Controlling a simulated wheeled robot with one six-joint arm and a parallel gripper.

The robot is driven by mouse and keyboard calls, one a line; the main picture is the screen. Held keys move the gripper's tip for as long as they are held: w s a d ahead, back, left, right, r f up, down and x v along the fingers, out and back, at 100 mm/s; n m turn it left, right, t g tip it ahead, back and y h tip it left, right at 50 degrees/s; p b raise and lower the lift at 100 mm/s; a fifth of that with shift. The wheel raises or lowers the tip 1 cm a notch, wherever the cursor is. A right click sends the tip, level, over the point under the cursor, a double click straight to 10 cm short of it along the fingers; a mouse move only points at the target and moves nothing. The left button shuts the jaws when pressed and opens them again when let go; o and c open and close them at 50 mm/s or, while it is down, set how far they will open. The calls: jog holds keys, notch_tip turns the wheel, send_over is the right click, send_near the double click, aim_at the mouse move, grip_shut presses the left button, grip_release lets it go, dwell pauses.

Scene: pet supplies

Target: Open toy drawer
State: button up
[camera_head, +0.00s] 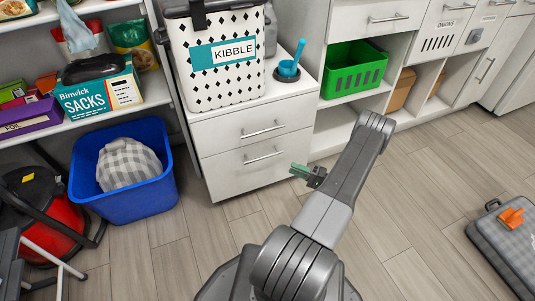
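A white cabinet has two shut drawers, an upper drawer (252,130) and a lower drawer (258,166), each with a horizontal silver bar handle. I see no toy label on either front. The upper handle (263,130) and lower handle (263,156) are both in plain view. My gripper (298,170) is at the end of my arm, just right of the lower drawer in the picture, with its greenish fingertips pointing left toward the cabinet. It appears apart from the handles. The fingers are too small to tell whether they are open.
A kibble bin (216,82) and a blue scoop (290,66) stand on the cabinet. A blue tub (128,204) with a checkered cushion is at left. A green crate (352,74) sits in the right shelving. A grey case (507,238) lies at right. Floor before the drawers looks clear.

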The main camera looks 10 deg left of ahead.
aim_at(265, 157)
jog(key=b+x, duration=0.2)
jog(key=x, duration=1.1)
jog(key=shift+w+a, duration=0.1)
jog(key=shift+a, duration=0.15)
grip_shut()
